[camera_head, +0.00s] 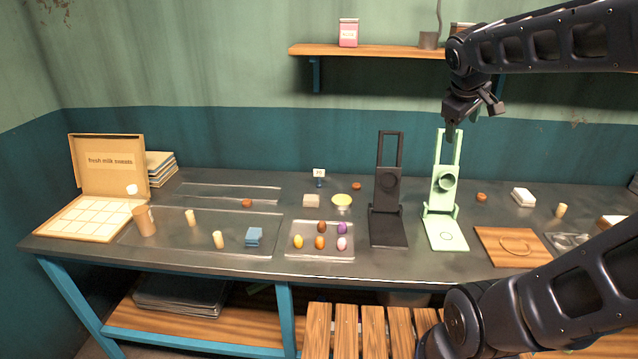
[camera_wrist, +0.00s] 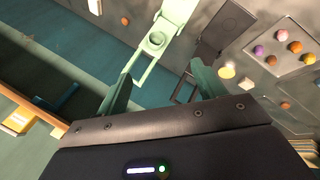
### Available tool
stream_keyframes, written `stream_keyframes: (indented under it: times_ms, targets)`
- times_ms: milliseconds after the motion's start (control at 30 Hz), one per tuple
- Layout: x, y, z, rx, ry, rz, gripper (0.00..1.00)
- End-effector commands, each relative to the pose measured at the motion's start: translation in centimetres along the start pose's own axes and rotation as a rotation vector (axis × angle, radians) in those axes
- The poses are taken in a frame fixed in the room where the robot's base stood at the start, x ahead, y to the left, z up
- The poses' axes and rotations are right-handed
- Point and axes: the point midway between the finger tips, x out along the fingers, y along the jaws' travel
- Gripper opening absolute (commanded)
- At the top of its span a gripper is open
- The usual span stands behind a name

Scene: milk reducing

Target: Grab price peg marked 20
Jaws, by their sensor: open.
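A small price peg (camera_head: 319,177) stands upright on the back of the counter, left of the yellow dish. It has a white tag with dark figures on a dark blue base; the figures are too small to read surely. I cannot make the peg out in the wrist view. My gripper (camera_head: 451,127) is in the air above the pale green stand, well to the right of the peg and higher. The wrist view shows its two fingers (camera_wrist: 162,90) apart with nothing between them.
A black stand (camera_head: 389,225) and the pale green stand (camera_head: 445,225) rise right of the peg. A beige block (camera_head: 311,201), the yellow dish (camera_head: 342,197) and a brown lump (camera_head: 356,186) are near it. A tray (camera_head: 320,254) of coloured balls lies in front. A wall shelf (camera_head: 380,50) is above.

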Motion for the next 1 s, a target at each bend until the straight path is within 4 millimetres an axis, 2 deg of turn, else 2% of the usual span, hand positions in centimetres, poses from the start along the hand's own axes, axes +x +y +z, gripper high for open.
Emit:
stream_keyframes:
  times_ms: [33, 233, 467, 667, 800, 900, 1000]
  targets:
    - [0.5, 0.5, -1.9, -0.099, -0.003, 0.030, 0.69]
    - [1.8, 2.1, -9.0, -0.494, -0.006, 0.169, 0.69]
    - [3.1, 1.5, -18.6, -0.955, -0.009, 0.335, 0.69]
    - [3.9, -1.5, -27.5, -1.356, -0.012, 0.493, 0.69]
    - [4.3, -4.8, -33.3, -1.618, -0.016, 0.608, 0.69]
    - [4.4, -6.9, -36.3, -1.756, -0.020, 0.675, 0.69]
    - [4.5, -8.6, -38.4, -1.858, -0.025, 0.726, 0.69]
